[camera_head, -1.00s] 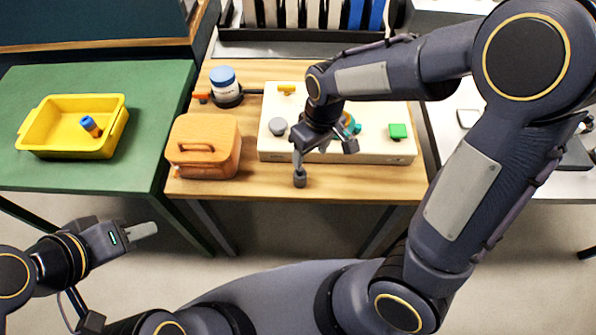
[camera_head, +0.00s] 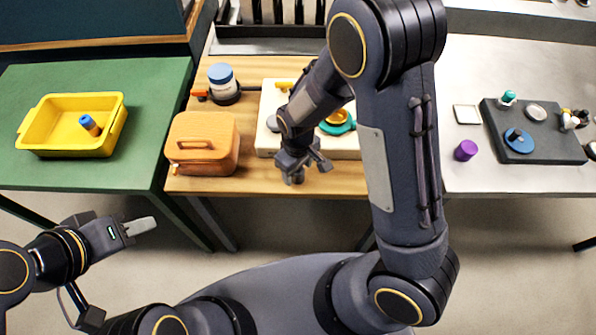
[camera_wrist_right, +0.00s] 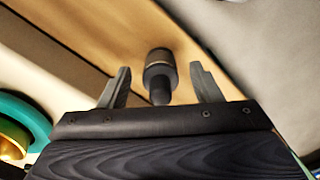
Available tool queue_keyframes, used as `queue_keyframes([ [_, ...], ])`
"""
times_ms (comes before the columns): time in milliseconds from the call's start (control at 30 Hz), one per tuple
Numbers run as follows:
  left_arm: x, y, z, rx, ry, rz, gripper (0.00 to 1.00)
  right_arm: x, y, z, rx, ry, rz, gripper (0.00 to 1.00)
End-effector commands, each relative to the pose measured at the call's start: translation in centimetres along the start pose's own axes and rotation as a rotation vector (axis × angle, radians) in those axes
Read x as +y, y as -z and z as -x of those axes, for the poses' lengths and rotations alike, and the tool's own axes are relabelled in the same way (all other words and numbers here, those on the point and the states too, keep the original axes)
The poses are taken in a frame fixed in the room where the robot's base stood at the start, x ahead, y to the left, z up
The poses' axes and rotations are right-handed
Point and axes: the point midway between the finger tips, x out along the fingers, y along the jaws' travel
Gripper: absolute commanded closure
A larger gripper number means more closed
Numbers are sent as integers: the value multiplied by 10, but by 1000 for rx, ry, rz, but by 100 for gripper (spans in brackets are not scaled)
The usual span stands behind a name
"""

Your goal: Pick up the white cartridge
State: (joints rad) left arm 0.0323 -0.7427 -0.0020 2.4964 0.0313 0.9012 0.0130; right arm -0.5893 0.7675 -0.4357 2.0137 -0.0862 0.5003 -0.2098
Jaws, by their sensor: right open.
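I cannot make out with certainty which thing is the white cartridge. A white jar with a blue lid (camera_head: 222,78) stands upright at the back left of the wooden table, apart from both grippers. My right gripper (camera_wrist_right: 160,80) is open over the table's front edge. A dark stepped cylinder (camera_wrist_right: 160,72) shows between its fingers in the right wrist view, with gaps on both sides. In the head view the right gripper (camera_head: 300,176) largely hides this cylinder. My left gripper (camera_head: 142,226) is at the lower left, off the tables; its finger gap is unclear.
A wooden box with a handle (camera_head: 202,146) stands left of the right gripper. A cream board (camera_head: 268,135) with a teal-and-yellow round part (camera_head: 337,121) lies behind it. A yellow tray (camera_head: 68,145) is on the green table. A dark board (camera_head: 545,148) and a purple cylinder (camera_head: 466,150) are at right.

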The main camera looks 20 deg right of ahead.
Motion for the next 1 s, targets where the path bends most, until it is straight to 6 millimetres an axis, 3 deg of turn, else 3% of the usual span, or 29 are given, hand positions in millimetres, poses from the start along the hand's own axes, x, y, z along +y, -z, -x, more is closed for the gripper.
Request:
queue_keyframes([
  [133, 0, 0, 0, 0, 0, 0, 64, 0, 0, 0, 0, 0, 0, 43],
  [500, 0, 0, 0, 0, 0, 0, 64, 0, 0, 0, -1, 0, 1, 90],
  [833, 0, 0, 0, 0, 0, 0, 64, 0, 0, 5, 0, 0, 1, 91],
  [1000, 0, 0, 1, 0, 0, 0, 64, 0, 1, 23, 5, 0, 3, 91],
])
